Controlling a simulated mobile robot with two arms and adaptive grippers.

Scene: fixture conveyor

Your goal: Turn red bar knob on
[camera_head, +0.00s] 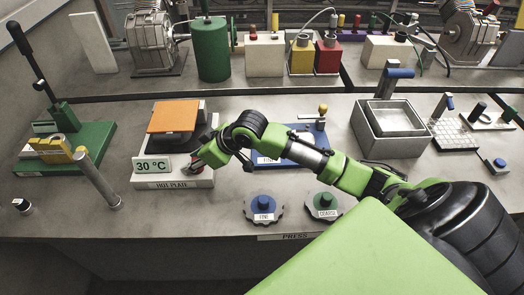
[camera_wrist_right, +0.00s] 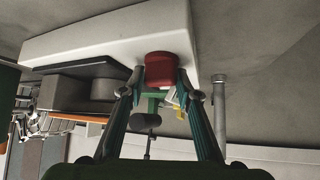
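The white hot plate (camera_head: 172,182) stands left of centre on the bench, labelled HOT PLATE, with a 30 °C display (camera_head: 152,166) at its front left. The red bar knob (camera_wrist_right: 161,66) is on its front face. In the head view the knob is mostly hidden by my right gripper (camera_head: 195,167), which is at the plate's front right corner. In the right wrist view the two fingertips of this gripper (camera_wrist_right: 162,80) lie on either side of the knob and appear to touch it. My left gripper is not in view.
An orange slab (camera_head: 174,116) lies on top of the hot plate. Blue (camera_head: 264,206) and green (camera_head: 324,204) knobs sit at the front edge.

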